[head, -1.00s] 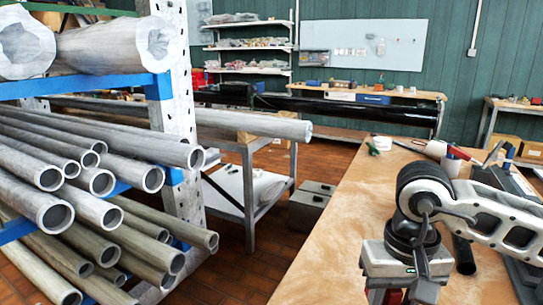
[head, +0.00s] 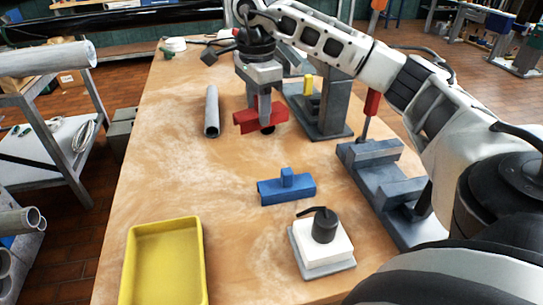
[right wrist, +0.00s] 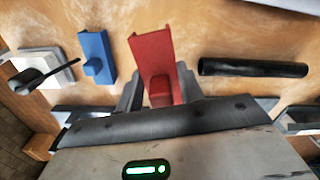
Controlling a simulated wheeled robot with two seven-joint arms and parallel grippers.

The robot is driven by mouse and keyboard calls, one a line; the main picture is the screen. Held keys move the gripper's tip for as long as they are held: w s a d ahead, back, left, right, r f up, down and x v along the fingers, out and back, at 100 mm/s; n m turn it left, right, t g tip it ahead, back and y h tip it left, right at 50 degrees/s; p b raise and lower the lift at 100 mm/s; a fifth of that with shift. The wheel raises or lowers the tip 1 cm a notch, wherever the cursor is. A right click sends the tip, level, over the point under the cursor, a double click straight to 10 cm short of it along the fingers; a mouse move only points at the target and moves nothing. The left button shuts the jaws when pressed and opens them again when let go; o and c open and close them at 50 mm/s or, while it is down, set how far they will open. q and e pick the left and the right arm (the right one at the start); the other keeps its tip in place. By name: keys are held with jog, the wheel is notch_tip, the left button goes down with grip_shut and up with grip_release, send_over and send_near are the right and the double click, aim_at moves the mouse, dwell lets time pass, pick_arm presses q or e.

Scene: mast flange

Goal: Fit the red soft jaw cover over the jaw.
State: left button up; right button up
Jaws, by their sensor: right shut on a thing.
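The red soft jaw cover (head: 246,121) is a short channel-shaped piece. My right gripper (head: 265,112) is shut on it and appears to hold it above the wooden table. In the right wrist view the red cover (right wrist: 152,54) sits between the fingers (right wrist: 160,92), its long channel pointing away from the gripper. A grey vise (head: 400,195) with blocky jaws lies at the table's right side, apart from the cover and partly behind my right arm. Which jaw is meant I cannot tell. My left gripper is not in view.
A blue channel-shaped piece (head: 286,188) lies mid-table. A white block with a black knob (head: 322,240) is nearer, a yellow tray (head: 163,262) at front left. A grey tube (head: 212,112) lies left of the gripper. A grey upright stand (head: 333,105) and a red handle (head: 372,103) stand to the right.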

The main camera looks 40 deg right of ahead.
jog(key=d+m, duration=0.2)
jog(key=shift+d+r+m, duration=0.2)
jog(key=shift+d+m, duration=0.1)
jog(key=shift+m, duration=0.1)
notch_tip(320, 180, down, 10)
jog(key=shift+r, duration=0.2)
jog(key=shift+f, duration=0.1)
jog(key=shift+f, duration=0.15)
jog(key=o, duration=1)
